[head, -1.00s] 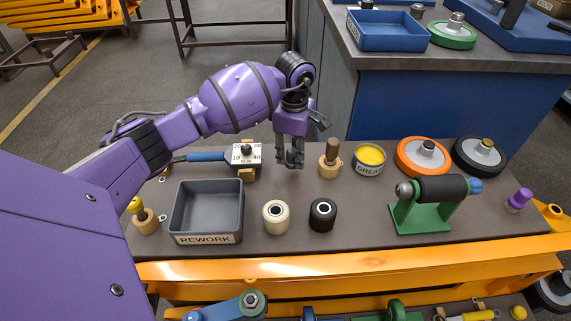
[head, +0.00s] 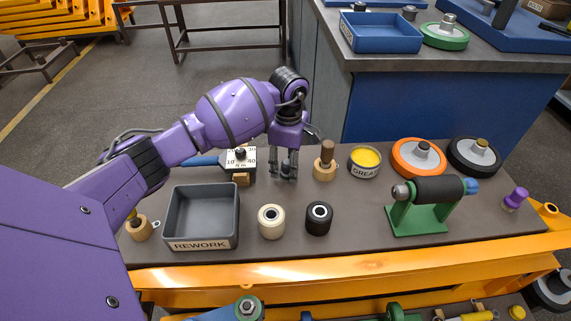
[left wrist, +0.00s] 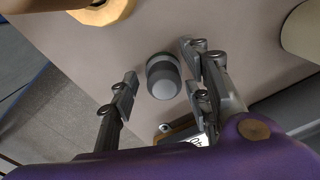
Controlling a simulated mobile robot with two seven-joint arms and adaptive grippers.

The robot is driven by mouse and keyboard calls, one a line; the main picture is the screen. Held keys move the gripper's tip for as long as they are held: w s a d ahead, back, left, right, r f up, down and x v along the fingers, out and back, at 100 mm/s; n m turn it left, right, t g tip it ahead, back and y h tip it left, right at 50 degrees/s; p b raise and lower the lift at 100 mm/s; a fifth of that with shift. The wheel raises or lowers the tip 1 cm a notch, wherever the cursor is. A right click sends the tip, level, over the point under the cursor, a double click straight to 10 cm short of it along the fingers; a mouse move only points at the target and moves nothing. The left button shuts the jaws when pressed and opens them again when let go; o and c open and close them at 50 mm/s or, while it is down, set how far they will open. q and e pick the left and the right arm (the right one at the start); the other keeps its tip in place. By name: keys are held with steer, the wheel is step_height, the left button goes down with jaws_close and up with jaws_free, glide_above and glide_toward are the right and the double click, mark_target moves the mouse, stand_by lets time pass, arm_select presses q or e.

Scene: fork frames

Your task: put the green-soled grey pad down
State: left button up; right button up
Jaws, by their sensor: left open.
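My left gripper (head: 284,176) is open, pointing down low over the bench top. In the left wrist view a small dark grey cylinder with a lighter band and a grey end (left wrist: 163,77) is between its open fingers, with a visible gap to the left finger. I cannot tell whether it touches the right finger. My right gripper is not in view.
The wooden-handled piece (head: 325,161) stands close right of the gripper, the torque gauge (head: 240,160) left. The REWORK tray (head: 201,216), cream roller (head: 271,221) and black roller (head: 319,217) stand in front. The grease tin (head: 365,162) is farther right. Bare bench lies between rollers and green stand (head: 420,218).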

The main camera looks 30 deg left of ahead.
mark_target(288, 160)
arm_select(q)
step_height(288, 160, up, 12)
steer(key=p, duration=0.2)
steer(key=shift+r, duration=0.25)
steer(key=shift+f, duration=0.1)
stand_by(0.3)
